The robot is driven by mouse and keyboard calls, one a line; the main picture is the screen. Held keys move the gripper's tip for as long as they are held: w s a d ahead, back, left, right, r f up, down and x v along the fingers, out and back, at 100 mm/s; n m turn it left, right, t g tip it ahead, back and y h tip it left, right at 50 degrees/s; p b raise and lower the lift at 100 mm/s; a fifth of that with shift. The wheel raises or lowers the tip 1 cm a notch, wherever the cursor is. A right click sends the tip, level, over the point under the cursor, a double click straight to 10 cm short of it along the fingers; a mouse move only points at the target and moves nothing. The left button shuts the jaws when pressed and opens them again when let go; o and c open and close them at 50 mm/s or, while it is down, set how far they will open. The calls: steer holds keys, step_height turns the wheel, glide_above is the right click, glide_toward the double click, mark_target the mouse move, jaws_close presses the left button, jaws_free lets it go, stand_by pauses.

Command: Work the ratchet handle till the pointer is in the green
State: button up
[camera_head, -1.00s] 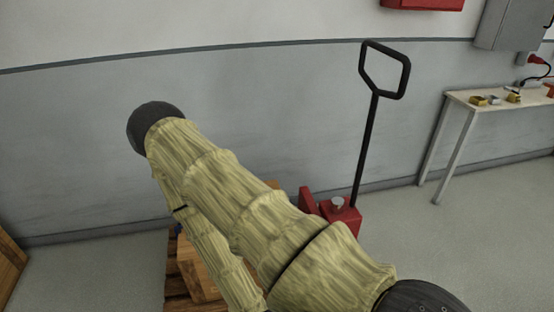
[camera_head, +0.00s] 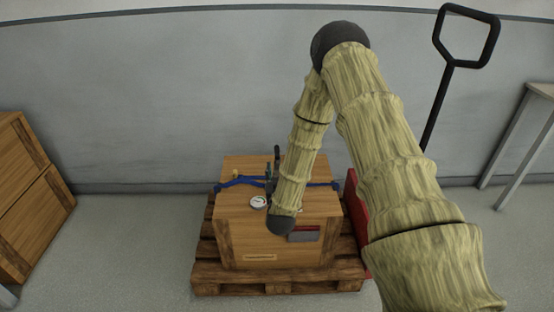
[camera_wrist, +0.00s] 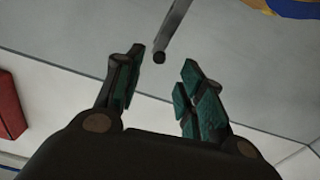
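A wooden crate (camera_head: 265,252) carries a blue strap (camera_head: 322,185) across its top. A slim dark upright piece (camera_head: 277,155) above the strap may be the ratchet handle or part of my gripper; I cannot tell. In the wrist view my gripper (camera_wrist: 162,64) is open, its teal-padded fingers apart. A grey bar with a dark round end (camera_wrist: 160,57), apparently the ratchet handle, shows between the fingertips, not visibly touched. My forearm hides part of the crate top.
The crate stands on a wooden pallet (camera_head: 218,274). A red pallet jack (camera_head: 356,205) with a tall black handle (camera_head: 440,105) is at its right. Another wooden crate (camera_head: 30,190) is at the left, and a table (camera_head: 520,150) at far right. Floor in front is clear.

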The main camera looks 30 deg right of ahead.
mark_target(277, 151)
steer(key=shift+w+d+r, duration=0.15)
steer(key=shift+w+d, duration=0.1)
steer(key=shift+w, duration=0.05)
steer(key=x, duration=1)
jaws_close()
